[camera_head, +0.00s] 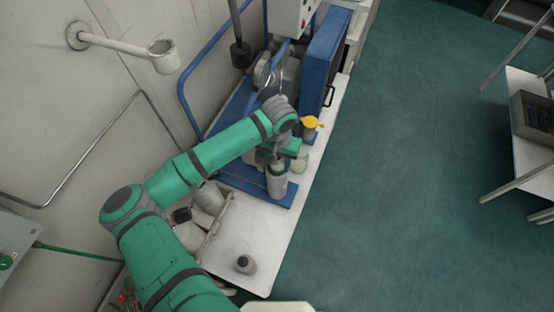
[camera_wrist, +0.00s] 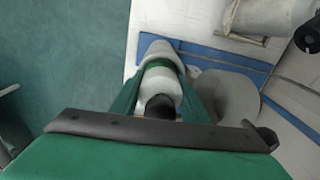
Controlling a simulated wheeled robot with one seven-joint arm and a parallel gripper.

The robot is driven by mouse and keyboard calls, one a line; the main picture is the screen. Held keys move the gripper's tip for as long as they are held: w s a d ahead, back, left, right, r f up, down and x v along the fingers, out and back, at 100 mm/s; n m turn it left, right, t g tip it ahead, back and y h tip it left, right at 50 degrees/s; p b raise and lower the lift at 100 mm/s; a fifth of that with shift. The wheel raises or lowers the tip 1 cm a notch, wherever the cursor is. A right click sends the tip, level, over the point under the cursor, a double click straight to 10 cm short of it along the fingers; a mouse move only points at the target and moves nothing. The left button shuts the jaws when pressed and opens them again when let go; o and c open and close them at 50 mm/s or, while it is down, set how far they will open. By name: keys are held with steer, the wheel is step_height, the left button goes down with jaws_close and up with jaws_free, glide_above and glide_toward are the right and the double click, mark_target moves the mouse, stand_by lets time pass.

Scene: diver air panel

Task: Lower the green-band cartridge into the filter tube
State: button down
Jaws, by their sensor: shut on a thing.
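In the head view my gripper (camera_head: 276,157) is over the front part of the blue base plate. The cartridge (camera_head: 277,184) shows below it as a pale grey cylinder with a green band near its top. Whether its lower end is free or inside something I cannot tell. A round grey shape (camera_wrist: 230,98) beside the cartridge in the wrist view may be the filter tube; my arm hides that area in the head view.
A pale jar (camera_head: 300,161) and a yellow-topped fitting (camera_head: 311,123) stand close to the gripper's right. The blue panel (camera_head: 322,60) rises behind. A tray (camera_head: 222,217) lies left, and a small dark-topped bottle (camera_head: 245,265) stands at the front. The table between is clear.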

steer(key=shift+a+f, duration=0.1)
steer(key=c, duration=0.9)
jaws_free()
steer(key=shift+c, duration=0.2)
steer(key=shift+a, duration=0.15)
steer(key=shift+a+f, duration=0.1)
steer(key=shift+c, duration=0.3)
steer(key=shift+o, duration=0.3)
steer(key=shift+r, duration=0.5)
steer(key=r, duration=1)
steer(key=shift+d+r, duration=0.15)
steer(key=shift+d, duration=0.2)
